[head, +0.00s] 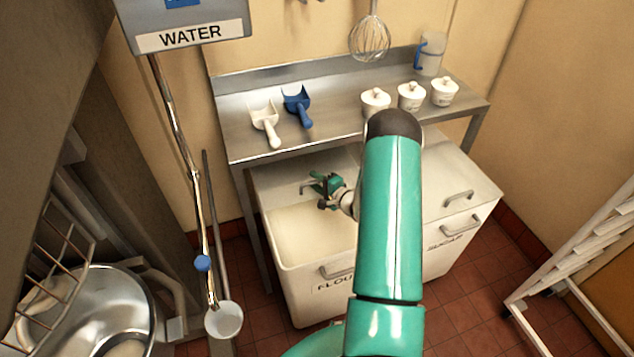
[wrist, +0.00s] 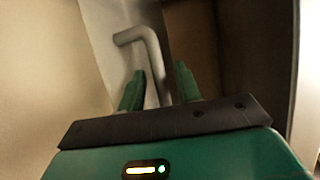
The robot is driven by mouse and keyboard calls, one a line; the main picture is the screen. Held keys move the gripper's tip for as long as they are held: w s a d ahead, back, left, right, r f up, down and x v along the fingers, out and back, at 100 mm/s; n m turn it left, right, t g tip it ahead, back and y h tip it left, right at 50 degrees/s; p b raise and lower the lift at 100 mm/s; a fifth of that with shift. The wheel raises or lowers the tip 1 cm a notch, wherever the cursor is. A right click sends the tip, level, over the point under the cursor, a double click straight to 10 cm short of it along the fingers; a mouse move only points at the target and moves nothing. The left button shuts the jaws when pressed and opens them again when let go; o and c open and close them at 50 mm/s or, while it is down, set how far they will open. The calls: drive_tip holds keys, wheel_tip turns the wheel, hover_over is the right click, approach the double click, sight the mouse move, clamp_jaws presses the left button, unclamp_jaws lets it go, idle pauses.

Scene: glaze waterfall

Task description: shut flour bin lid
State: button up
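The flour bin (head: 318,300) stands under the steel table, its top open at the front with pale flour (head: 310,236) showing. Its white lid (head: 275,182) is at the back of the opening; my arm hides part of it, and I cannot tell its exact tilt. A grey bar handle (head: 307,187) is on the lid. My green gripper (head: 322,186) is at this handle. In the wrist view the handle (wrist: 152,55) bends down between the two fingers of my gripper (wrist: 160,85), which stand apart with a gap; contact is unclear.
The sugar bin (head: 455,240) stands to the right with its lid closed. The steel table (head: 340,110) above holds two scoops, three lidded jars and a jug. A water pipe (head: 185,165) hangs at left, and a white rack (head: 580,250) stands at right.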

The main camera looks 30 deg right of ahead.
drive_tip(key=shift+c, duration=0.2)
drive_tip(key=c, duration=0.6)
drive_tip(key=s+a, duration=0.2)
drive_tip(key=s, duration=0.5)
drive_tip(key=s+a, duration=0.1)
drive_tip(key=s, duration=0.6)
drive_tip(key=s+a, duration=0.2)
drive_tip(key=s, duration=0.5)
drive_tip(key=shift+s+a, duration=0.2)
drive_tip(key=shift+a, duration=0.1)
drive_tip(key=o, duration=0.6)
drive_tip(key=shift+o, duration=0.2)
drive_tip(key=shift+s, duration=0.1)
drive_tip(key=v, duration=1.3)
drive_tip(key=shift+s, duration=0.35)
drive_tip(key=shift+w+r, duration=0.1)
drive_tip(key=shift+r, duration=0.05)
